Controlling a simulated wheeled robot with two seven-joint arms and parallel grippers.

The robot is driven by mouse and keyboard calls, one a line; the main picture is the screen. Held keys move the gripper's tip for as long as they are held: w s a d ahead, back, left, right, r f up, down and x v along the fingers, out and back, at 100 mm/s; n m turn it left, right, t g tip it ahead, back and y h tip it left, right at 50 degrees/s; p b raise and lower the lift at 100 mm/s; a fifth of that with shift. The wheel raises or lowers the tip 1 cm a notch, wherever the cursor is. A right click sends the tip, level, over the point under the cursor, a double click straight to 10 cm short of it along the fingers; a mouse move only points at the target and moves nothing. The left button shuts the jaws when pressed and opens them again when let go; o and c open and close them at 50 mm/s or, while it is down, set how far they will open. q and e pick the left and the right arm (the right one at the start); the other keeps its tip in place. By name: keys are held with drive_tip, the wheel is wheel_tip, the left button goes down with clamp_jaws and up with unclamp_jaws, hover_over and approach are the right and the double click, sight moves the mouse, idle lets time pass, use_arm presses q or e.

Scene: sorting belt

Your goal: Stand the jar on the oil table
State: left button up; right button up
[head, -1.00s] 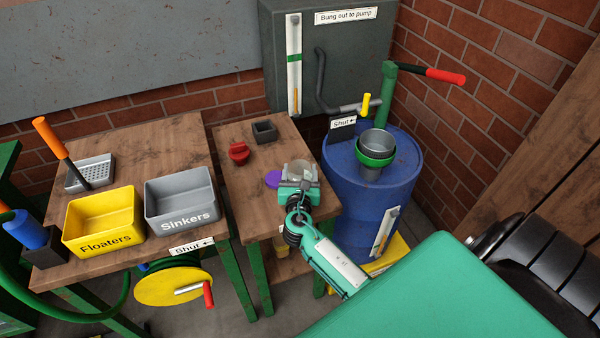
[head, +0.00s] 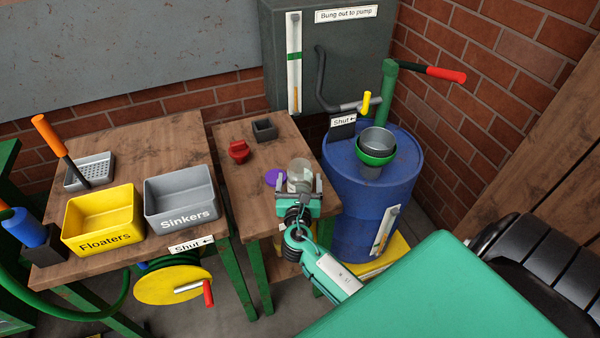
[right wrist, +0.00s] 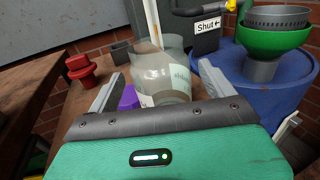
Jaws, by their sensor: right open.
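The clear glass jar (head: 300,173) stands upright on the small wooden oil table (head: 247,205), near its right edge. It carries a pale label and also shows in the right wrist view (right wrist: 163,75). My right gripper (head: 298,192) is open, on the near side of the jar. In the right wrist view its two grey fingers (right wrist: 160,88) lie to the left and right of the jar, with gaps showing. My left gripper is not in view.
A red bung-like piece (head: 238,152) and a dark square cup (head: 265,131) stand at the table's back. The blue drum (head: 347,195) with a green funnel (head: 374,155) is close on the right. Yellow (head: 101,226) and grey (head: 181,204) bins stand on the left table.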

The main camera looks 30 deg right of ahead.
drive_tip(key=v, duration=0.6)
drive_tip(key=shift+s+a+b, duration=0.15)
drive_tip(key=shift+b, duration=0.2)
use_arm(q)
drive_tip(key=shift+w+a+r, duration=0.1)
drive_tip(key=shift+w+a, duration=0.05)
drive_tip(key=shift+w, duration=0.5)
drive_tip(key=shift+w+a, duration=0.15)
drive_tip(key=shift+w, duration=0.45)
use_arm(e)
drive_tip(key=shift+s+a, duration=0.3)
drive_tip(key=shift+s, duration=0.15)
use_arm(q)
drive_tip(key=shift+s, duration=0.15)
